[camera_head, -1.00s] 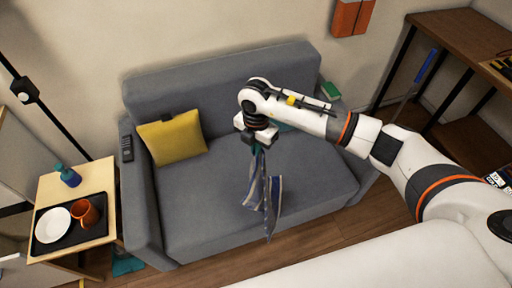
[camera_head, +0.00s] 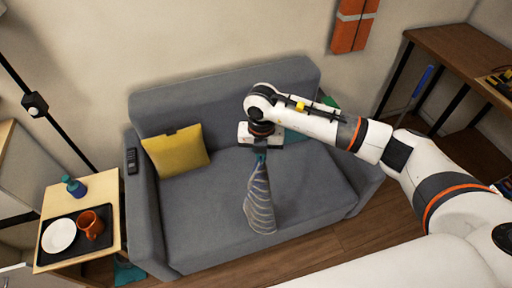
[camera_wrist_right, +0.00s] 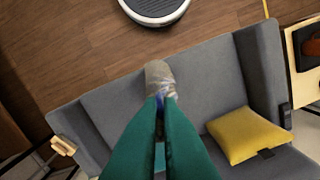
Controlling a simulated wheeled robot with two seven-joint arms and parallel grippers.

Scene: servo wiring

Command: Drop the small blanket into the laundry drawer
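A small striped blue-and-grey blanket (camera_head: 260,203) hangs from my right gripper (camera_head: 260,157) in front of the grey sofa. In the right wrist view, the blanket (camera_wrist_right: 160,78) shows at the tips of two long teal fingers, and my right gripper (camera_wrist_right: 161,100) is closed on it. The blanket hangs clear of the gripper, over the seat's front part in the head view; whether it touches the sofa cannot be told. My left gripper is in neither view. I cannot make out the laundry drawer for certain.
The grey sofa (camera_head: 190,220) holds a yellow cushion (camera_head: 176,152). A side table (camera_head: 112,215) at left carries a tray with a plate and an orange mug (camera_head: 90,225). A dark wooden desk (camera_head: 465,65) stands at right. A round device (camera_wrist_right: 155,10) lies on the floor.

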